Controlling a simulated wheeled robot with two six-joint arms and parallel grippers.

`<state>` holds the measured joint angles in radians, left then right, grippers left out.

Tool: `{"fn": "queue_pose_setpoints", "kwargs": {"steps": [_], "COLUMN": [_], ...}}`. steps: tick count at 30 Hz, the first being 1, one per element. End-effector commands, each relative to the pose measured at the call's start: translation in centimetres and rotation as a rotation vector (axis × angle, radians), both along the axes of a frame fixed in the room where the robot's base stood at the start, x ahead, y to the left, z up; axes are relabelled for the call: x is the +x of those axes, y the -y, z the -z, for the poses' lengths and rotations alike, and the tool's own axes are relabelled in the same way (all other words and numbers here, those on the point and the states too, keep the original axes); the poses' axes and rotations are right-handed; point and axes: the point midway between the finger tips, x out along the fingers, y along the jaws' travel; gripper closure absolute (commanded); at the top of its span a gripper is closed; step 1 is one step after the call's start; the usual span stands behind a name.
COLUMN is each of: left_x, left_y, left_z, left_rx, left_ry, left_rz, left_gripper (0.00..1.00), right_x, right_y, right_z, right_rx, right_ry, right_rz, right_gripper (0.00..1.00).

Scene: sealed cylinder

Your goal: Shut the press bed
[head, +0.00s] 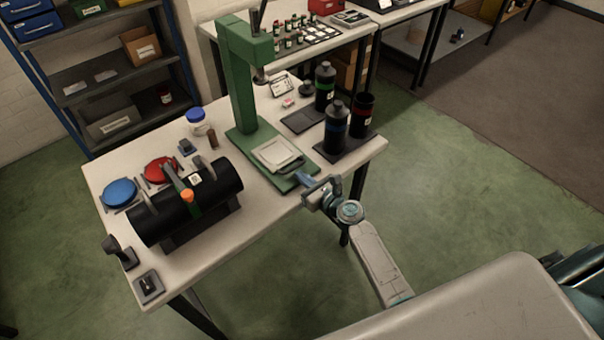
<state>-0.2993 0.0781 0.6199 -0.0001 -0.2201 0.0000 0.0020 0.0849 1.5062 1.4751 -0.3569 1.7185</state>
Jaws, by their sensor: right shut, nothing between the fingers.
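The green press (243,85) stands upright at the back middle of the white table. Its bed (278,153) is a pale square plate low on the green base (299,183), in front of the column, with a dark handle (291,166) at its front edge. The bed appears drawn out toward the table's front edge. My right gripper (303,179) is shut and empty at the front corner of the green base, just in front of the handle. Whether it touches the handle or base I cannot tell. My left gripper is out of view.
A black cylinder (221,184) with an orange-tipped lever lies on a stand to the left. Dark bottles (336,125) stand on a tray to the right. Blue (120,192) and red discs (160,171) lie at the left. Floor in front of the table is clear.

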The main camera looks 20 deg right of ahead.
Motion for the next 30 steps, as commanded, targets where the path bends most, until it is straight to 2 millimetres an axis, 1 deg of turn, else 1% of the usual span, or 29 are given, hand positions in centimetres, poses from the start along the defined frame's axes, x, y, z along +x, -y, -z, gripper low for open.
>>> {"fn": "queue_pose_setpoints", "kwargs": {"steps": [3,14,17,21,24,27,30], "left_x": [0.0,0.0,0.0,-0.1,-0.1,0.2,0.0], "left_y": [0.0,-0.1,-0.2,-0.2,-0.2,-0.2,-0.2], "left_z": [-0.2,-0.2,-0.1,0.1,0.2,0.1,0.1], "left_rx": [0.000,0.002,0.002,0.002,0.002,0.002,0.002], "left_ry": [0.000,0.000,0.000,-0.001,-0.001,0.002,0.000], "left_rz": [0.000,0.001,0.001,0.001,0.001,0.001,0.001], "left_gripper": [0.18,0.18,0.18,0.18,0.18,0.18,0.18], "right_x": [0.5,0.8,1.9,4.1,5.1,5.5,5.5], "right_y": [-0.2,-0.3,-0.7,-1.5,-1.9,-2.0,-2.0], "right_z": [-0.2,-0.1,-0.2,-0.2,-0.2,-0.2,-0.2], "right_rx": [0.001,0.001,0.002,0.003,0.002,0.000,0.001], "right_ry": [0.000,0.000,0.002,0.002,0.002,0.001,0.002], "right_rz": [0.000,0.000,0.000,0.000,0.000,0.000,0.000], "right_gripper": [1.00,1.00,1.00,1.00,1.00,1.00,1.00]}}
